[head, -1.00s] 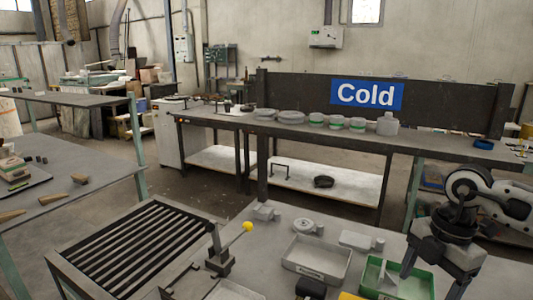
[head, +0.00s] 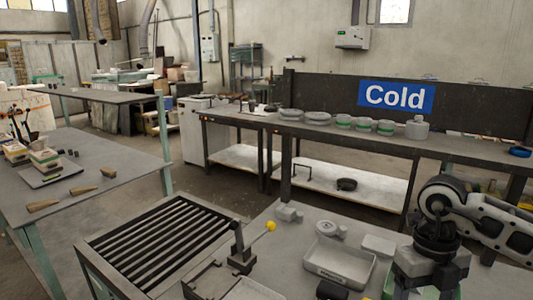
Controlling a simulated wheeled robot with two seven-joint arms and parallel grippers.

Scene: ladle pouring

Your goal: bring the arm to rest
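My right arm (head: 490,218) comes in from the right edge in the head view. Its gripper (head: 428,285) points down over the right part of the near table. The fingertips are hidden or cut off at the bottom edge, so I cannot tell whether it is open or shut, or whether it holds anything. My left arm and gripper are not in view.
A grey tray (head: 318,268) stands left of my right gripper; a green tray (head: 388,287) is mostly hidden behind it. A yellow-knobbed lever (head: 271,226) stands beside the slatted rack (head: 165,240). A long bench (head: 250,120) with pots runs behind.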

